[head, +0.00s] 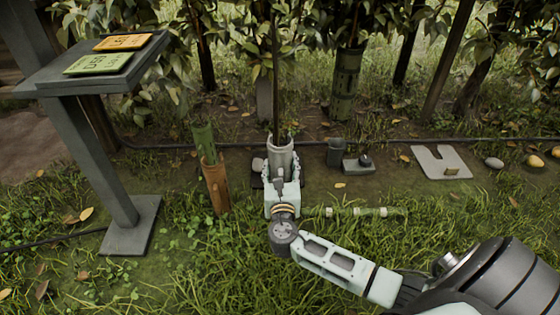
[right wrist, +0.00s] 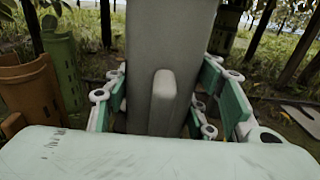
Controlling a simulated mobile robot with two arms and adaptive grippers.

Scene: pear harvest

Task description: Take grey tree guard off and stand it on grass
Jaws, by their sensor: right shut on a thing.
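The grey tree guard (head: 281,158) is an upright tube in the middle of the head view. A thin trunk (head: 276,90) appears to rise out of its open top. My right gripper (head: 280,174) is shut on the guard from the near side, with a finger on each side. In the right wrist view the guard (right wrist: 168,45) stands tall between the green-padded fingers (right wrist: 165,95). Its foot is hidden by my gripper. I cannot tell whether it touches the ground. My left gripper is not in view.
An orange-brown tube (head: 215,187) with a green tube (head: 204,143) stands just left. A sign stand (head: 120,70) is further left.

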